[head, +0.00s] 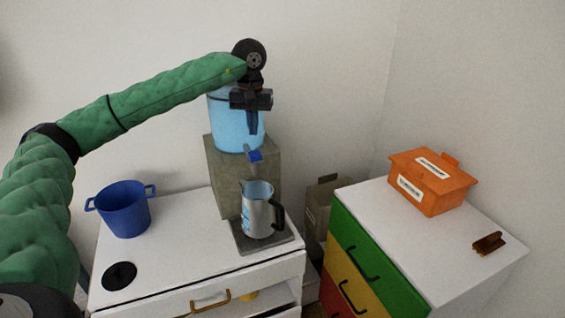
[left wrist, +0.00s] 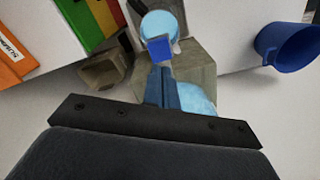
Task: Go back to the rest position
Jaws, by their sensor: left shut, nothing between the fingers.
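My left arm, in a green padded sleeve, comes in from the left in the head view and reaches over the white counter. My left gripper (head: 252,124) points down in front of the blue water tank (head: 228,128). Its fingers are shut with nothing between them, and they show in the left wrist view (left wrist: 162,78). Just below the fingertips is the blue tap lever (head: 255,156); I cannot tell whether they touch. A metal jug (head: 258,218) with a black handle stands upright under the tap and holds light blue liquid. My right gripper is not in view.
The tank rests on a stone block (head: 225,170). A blue two-handled pot (head: 125,212) stands at the left of the counter (head: 185,245). On the right, a drawer cabinet (head: 380,243) bears an orange box (head: 432,185) and a brown object (head: 489,243). A wall stands behind.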

